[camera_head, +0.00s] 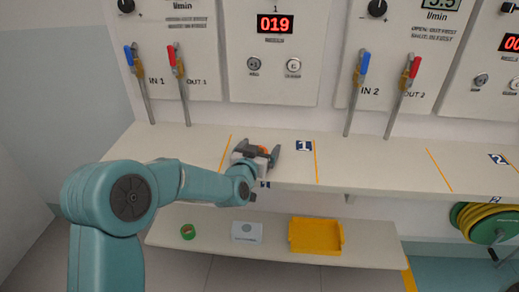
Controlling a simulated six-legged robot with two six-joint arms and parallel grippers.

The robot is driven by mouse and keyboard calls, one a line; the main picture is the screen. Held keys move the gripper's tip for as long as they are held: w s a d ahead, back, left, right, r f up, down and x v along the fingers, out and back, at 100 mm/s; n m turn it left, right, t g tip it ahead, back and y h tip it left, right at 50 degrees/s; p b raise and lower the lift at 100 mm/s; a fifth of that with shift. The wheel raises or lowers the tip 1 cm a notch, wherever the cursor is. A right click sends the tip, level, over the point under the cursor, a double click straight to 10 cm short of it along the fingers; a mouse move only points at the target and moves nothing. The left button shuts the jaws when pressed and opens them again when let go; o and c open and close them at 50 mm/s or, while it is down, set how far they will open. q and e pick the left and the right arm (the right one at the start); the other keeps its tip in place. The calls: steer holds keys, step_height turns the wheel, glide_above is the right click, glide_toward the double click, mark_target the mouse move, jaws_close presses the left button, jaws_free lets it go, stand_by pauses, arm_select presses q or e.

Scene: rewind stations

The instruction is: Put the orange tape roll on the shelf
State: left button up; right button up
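The orange tape roll (263,149) is on the upper counter (350,163), left of the blue "1" label. Only a small orange part shows; my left gripper hides the rest. My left gripper (259,149) is over the counter, with its fingers spread on both sides of the roll. I see no clear contact between the fingers and the roll. The lower shelf (270,231) is below the counter and holds a green tape roll (187,232), a small grey-white box (246,232) and a yellow tray (315,237). My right gripper is not in view.
Panels with red displays and hose levers (358,80) line the wall behind the counter. Orange lines mark sections of the counter. A yellow hose on a green reel (490,222) is at the right. The lower shelf is bare between its items and right of the tray.

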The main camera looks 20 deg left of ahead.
arm_select(q)
steer(key=shift+r, duration=0.1)
steer(key=shift+r+p, duration=0.2)
steer(key=shift+p, duration=0.1)
steer(key=s+r, duration=0.1)
steer(key=s, duration=1.1)
steer(key=shift+d+r+b, duration=0.2)
steer(key=shift+r+b, duration=0.1)
steer(key=shift+b, duration=0.1)
